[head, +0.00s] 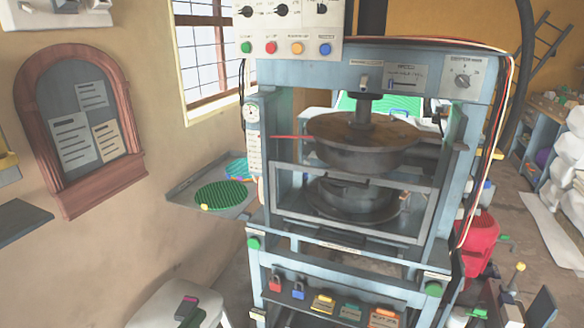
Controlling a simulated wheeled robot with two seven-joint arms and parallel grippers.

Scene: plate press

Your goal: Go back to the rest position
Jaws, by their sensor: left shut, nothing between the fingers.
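My right gripper is not in view. The blue-grey plate press (448,205) stands in the middle. Its round upper plate (350,150) hangs above a dark lower plate (345,205), with a gap between them.
A side tray (180,195) with a green ribbed disc (220,195) juts out left of the press. Locks and tags hang on the press's lower front. A control box (290,30) sits at the top. A red bin (480,240) stands at the right. A notice board (75,130) hangs on the left wall.

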